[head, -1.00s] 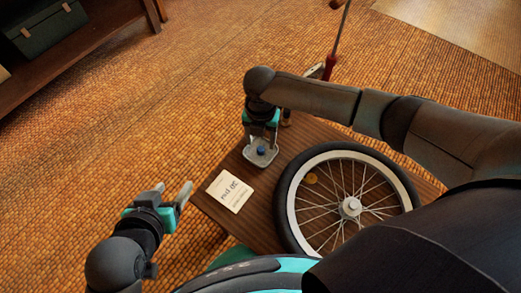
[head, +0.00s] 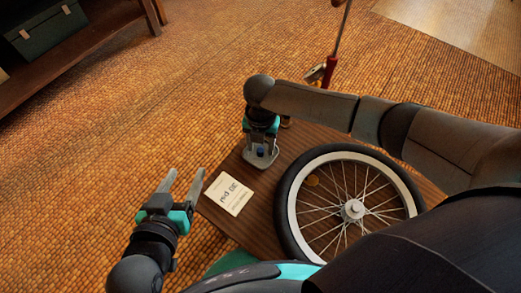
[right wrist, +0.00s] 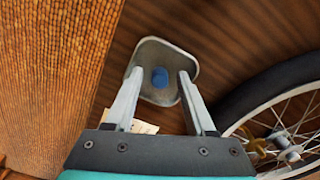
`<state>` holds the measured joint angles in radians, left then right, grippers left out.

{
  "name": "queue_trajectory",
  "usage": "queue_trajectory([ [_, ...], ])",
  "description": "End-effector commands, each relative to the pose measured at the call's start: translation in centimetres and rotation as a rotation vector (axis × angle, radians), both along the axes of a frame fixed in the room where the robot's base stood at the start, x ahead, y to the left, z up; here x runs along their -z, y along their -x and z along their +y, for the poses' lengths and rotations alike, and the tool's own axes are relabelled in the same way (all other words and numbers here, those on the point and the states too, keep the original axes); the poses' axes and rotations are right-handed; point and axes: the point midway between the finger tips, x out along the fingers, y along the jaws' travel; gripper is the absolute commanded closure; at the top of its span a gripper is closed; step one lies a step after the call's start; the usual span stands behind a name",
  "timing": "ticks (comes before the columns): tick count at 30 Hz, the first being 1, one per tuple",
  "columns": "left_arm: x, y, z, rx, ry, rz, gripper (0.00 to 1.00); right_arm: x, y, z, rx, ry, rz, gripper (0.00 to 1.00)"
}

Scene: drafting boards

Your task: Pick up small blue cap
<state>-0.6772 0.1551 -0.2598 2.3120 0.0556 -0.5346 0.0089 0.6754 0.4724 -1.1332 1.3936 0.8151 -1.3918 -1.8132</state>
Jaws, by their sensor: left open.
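The small blue cap (head: 260,152) sits in a small grey metal dish (head: 251,163) near the far edge of the dark wooden table. My right gripper (head: 261,147) points down over the dish. In the right wrist view, its fingers (right wrist: 160,76) are apart, one on each side of the blue cap (right wrist: 160,78), with a gap to it on both sides. The dish's rim (right wrist: 159,42) shows beyond the fingertips. My left gripper (head: 185,176) is open and empty, off the table's left edge.
A bicycle wheel (head: 284,214) with a dark tyre lies right of the dish. A printed white card (head: 229,194) lies left of the wheel. Brass-coloured parts (right wrist: 257,148) show by the wheel in the right wrist view. A red-based stand (head: 329,72) is behind the table.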

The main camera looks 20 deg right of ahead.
Motion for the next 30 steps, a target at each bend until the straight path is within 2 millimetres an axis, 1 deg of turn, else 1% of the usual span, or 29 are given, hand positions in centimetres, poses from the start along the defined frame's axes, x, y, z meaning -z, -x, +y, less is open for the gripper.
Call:
queue_trajectory([
  [1, 0.01, 0.0, 0.01, 0.0, 0.0, 0.0, 0.38, 0.0, 0.0, 0.02, 0.0, 0.0, 0.0, 0.52],
  [2, 0.01, 0.0, 0.01, 0.0, 0.0, 0.001, 0.38, -0.01, 0.0, 0.02, 0.0, 0.0, 0.0, 0.55],
  [12, 0.01, 0.0, 0.03, 0.0, -0.002, 0.001, 0.38, -0.01, 0.0, 0.02, 0.0, 0.0, 0.0, 0.94],
  [14, 0.01, 0.0, 0.03, 0.0, -0.002, 0.001, 0.38, -0.01, -0.01, 0.02, 0.0, 0.0, 0.0, 1.0],
  [30, -0.02, -0.01, 0.1, -0.001, -0.005, 0.006, 0.38, -0.13, -0.01, 0.0, 0.0, 0.0, 0.0, 1.0],
])
